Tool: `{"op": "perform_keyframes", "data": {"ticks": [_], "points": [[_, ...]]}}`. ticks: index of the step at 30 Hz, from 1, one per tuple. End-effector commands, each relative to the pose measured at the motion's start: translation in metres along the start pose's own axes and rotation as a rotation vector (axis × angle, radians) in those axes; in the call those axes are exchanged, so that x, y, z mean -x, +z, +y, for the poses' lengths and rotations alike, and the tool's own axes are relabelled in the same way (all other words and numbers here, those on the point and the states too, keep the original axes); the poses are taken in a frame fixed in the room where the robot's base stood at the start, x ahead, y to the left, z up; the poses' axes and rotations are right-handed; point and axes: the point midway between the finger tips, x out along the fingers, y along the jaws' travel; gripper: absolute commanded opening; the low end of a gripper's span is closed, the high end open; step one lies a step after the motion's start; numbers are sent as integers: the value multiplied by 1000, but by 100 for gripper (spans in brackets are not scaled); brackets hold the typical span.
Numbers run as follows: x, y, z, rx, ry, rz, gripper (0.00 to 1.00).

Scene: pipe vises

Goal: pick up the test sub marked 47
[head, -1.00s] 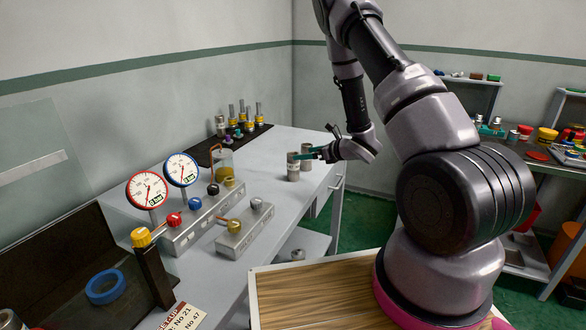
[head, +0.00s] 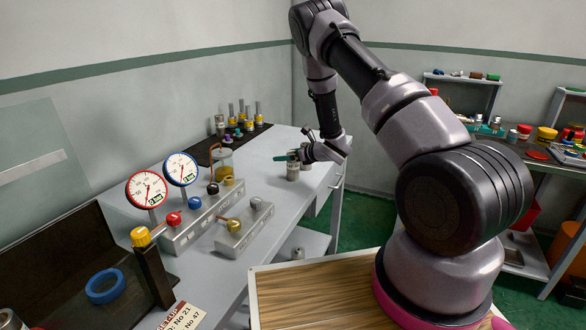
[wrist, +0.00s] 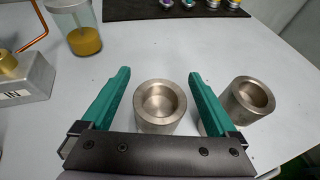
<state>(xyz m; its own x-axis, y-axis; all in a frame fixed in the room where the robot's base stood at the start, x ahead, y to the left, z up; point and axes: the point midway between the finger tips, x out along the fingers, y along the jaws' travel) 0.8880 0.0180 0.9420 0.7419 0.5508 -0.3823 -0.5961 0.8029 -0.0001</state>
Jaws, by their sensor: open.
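Two grey metal test subs stand upright on the grey bench. One sub (wrist: 160,104) sits between my open green fingers in the wrist view, apart from both; its open round top faces the camera. It also shows in the head view (head: 292,174), just below my fingers. The second sub (wrist: 248,99) stands to the right, outside the right finger; in the head view it shows partly behind my gripper (head: 306,165). My gripper (wrist: 155,88) is open and empty. No number can be read on either sub, so I cannot tell which is 47.
A clear jar with amber contents (wrist: 84,38) stands at upper left in the wrist view. A gauge manifold (head: 190,225) and a smaller block (head: 237,232) lie left on the bench. A card (head: 183,317) reads No 21 and No 47. A dark mat (head: 232,143) holds several fittings.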

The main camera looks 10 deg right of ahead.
Motion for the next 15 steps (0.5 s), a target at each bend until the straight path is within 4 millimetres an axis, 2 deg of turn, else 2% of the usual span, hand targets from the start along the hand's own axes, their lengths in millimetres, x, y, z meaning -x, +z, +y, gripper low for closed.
{"op": "perform_keyframes", "data": {"ticks": [1,2,6,9,15], "points": [[0,0,0,0,0,0,94],[0,0,0,0,0,0,86],[0,0,0,0,0,0,33],[0,0,0,0,0,0,0],[0,1,0,1,0,-2,0]]}}
